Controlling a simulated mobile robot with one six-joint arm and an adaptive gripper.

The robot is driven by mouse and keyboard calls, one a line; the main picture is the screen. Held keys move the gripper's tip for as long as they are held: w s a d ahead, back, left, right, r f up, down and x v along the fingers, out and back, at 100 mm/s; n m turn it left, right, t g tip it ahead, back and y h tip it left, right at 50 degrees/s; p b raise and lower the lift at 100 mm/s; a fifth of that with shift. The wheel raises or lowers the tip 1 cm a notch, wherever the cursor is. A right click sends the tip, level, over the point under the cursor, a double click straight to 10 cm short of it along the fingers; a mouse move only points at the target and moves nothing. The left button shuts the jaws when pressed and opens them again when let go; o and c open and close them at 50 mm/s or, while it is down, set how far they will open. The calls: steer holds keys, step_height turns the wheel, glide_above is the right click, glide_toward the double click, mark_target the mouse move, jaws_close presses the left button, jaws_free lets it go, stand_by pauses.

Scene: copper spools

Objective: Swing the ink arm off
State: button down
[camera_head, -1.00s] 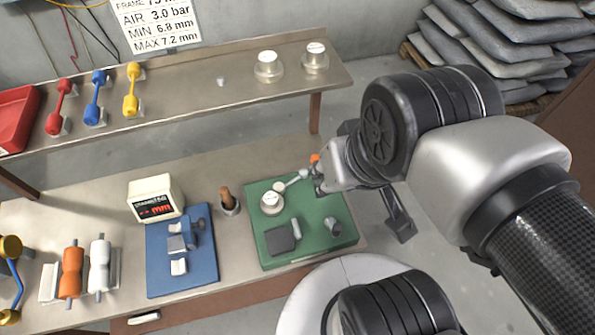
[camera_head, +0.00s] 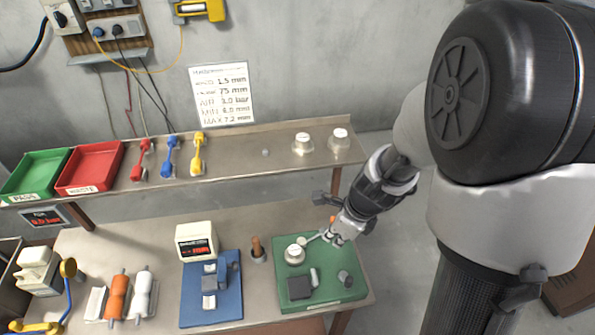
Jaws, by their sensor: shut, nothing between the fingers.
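A green board (camera_head: 345,292) lies at the right end of the bench. On it stands a round metal cup with a white top (camera_head: 294,255). A short pale arm (camera_head: 314,237), which looks like the ink arm, has a round disc at its left end beside the cup and reaches right and slightly back. My gripper (camera_head: 331,237) is shut and empty at the right end of this arm, over the back of the board. Whether the fingers touch the arm is too small to tell.
The green board also carries a dark square block (camera_head: 299,288) and a grey cylinder (camera_head: 345,279). A wooden-handled tool (camera_head: 257,248) stands to the left, beside a blue board (camera_head: 226,306) with a fixture. A raised shelf (camera_head: 240,160) runs behind, with two weights.

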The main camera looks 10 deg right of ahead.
steer(key=shift+s+d+f+m, duration=0.1)
steer(key=shift+d+f+m, duration=0.05)
steer(key=shift+f+m, duration=0.3)
steer(key=shift+s+d+f+m, duration=0.1)
steer(key=shift+d+f+m, duration=0.05)
steer(key=shift+f+m, duration=0.25)
steer(key=b+x, duration=0.6)
steer(key=x, duration=0.4)
steer(key=shift+f+b, duration=0.3)
steer(key=shift+f, duration=0.1)
steer(key=shift+w+a+r+p, duration=0.25)
steer(key=shift+w+a+p, duration=0.2)
steer(key=shift+w, duration=0.1)
steer(key=shift+w+a+r+p, duration=0.25)
steer(key=shift+w+a+p, duration=0.05)
steer(key=shift+w+a, duration=0.55)
steer(key=shift+w, duration=0.1)
